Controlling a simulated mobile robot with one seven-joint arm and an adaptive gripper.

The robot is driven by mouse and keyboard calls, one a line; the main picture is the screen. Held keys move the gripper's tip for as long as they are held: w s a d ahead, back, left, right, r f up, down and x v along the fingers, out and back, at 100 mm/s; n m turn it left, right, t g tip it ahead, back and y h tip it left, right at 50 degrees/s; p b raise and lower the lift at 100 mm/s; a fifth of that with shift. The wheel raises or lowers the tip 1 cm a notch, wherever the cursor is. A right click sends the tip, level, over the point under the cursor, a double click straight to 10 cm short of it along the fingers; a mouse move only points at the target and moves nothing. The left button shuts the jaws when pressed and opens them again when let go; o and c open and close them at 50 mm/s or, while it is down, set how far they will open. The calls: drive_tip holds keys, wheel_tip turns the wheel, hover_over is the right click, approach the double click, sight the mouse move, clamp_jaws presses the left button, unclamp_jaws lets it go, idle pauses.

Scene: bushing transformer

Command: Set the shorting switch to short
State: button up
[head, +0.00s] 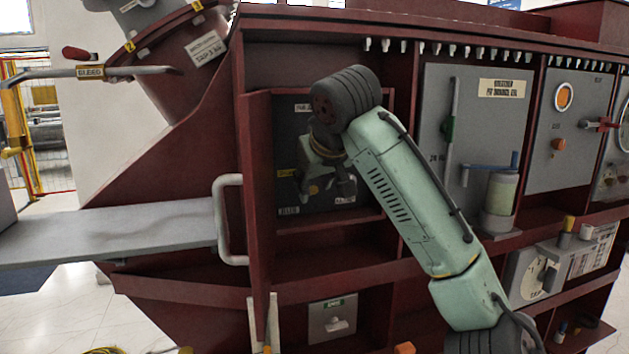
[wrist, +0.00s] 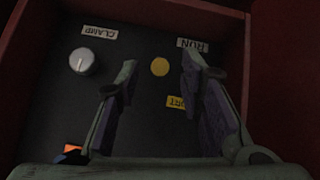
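The dark switch panel (head: 292,135) sits in a red recess, partly hidden by my arm. In the wrist view the panel (wrist: 140,52) carries RUN (wrist: 192,45) and CLAMP (wrist: 99,32) labels, seen upside down, and a yellow label (wrist: 176,102) partly hidden by a finger, with "ORT" showing. A round yellow disc (wrist: 160,66) shows between my fingertips; I cannot tell if it is part of the shorting switch. A silver knob (wrist: 82,61) stands near CLAMP. My gripper (wrist: 158,70) is open, fingers apart, nothing seen held. No switch handle is clearly visible.
Red walls border the recess closely. A red door with a pale handle (head: 229,220) stands open at left. To the right is a grey panel with a long lever (head: 450,135) and a blue-handled crank (head: 500,185). A grey shelf (head: 110,230) juts out left.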

drive_tip(key=shift+w+a+f, duration=0.1)
drive_tip(key=shift+w+f, duration=0.35)
drive_tip(key=shift+f, duration=0.1)
drive_tip(key=shift+c, duration=0.5)
clamp_jaws()
